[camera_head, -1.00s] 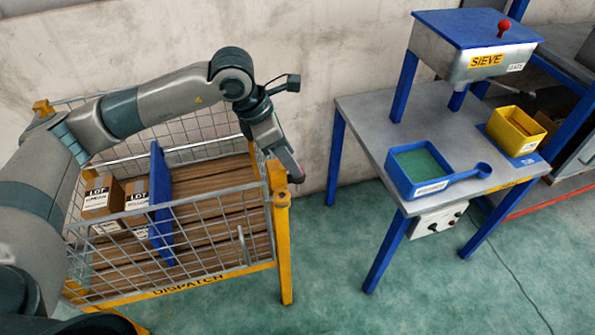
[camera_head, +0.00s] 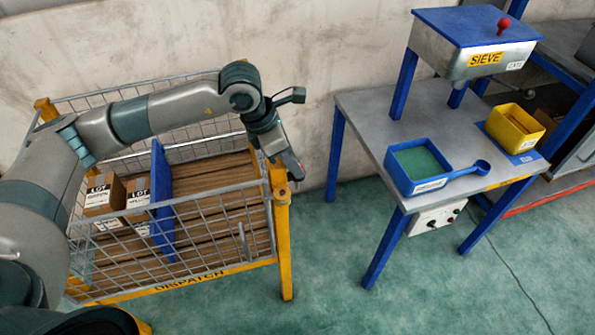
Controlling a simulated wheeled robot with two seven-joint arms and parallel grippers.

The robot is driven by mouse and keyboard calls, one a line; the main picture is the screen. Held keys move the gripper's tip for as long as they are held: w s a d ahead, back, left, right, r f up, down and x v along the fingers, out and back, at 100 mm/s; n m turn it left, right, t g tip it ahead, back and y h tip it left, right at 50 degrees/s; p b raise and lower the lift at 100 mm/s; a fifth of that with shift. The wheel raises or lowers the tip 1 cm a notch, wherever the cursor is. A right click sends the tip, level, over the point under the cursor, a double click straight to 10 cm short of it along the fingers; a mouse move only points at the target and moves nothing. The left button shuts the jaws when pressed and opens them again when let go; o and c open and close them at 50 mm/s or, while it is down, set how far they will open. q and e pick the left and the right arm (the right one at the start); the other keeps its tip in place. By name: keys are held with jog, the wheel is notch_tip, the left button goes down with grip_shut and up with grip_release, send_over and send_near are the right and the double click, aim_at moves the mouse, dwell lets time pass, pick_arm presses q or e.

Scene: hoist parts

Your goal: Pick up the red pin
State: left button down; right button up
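My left gripper (camera_head: 291,168) is above and close to the yellow corner post of the dispatch cart (camera_head: 283,250), at the cart's right side. It points down. A small reddish patch shows along its tip; I cannot tell whether this is the red pin or part of the gripper. The fingers are too small and overlapped to tell whether they are open or shut. No separate red pin is clearly visible. A red round knob (camera_head: 504,24) stands on top of the sieve (camera_head: 475,50) at the right. My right gripper is not in view.
The wire cart holds lot boxes (camera_head: 103,193) left of a blue divider (camera_head: 161,200); its right part is empty. The metal table (camera_head: 370,115) carries a blue tray with scoop (camera_head: 420,168) and a yellow bin (camera_head: 515,130). Bare floor lies between cart and table.

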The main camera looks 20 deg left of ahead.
pick_arm(q)
jog(key=shift+r, duration=0.45)
notch_tip(320, 180, up, 2)
jog(key=shift+b, duration=0.45)
notch_tip(320, 180, up, 7)
jog(key=b, duration=0.1)
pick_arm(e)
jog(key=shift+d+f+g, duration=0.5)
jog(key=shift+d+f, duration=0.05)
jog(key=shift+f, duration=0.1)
pick_arm(q)
jog(key=shift+s, duration=0.1)
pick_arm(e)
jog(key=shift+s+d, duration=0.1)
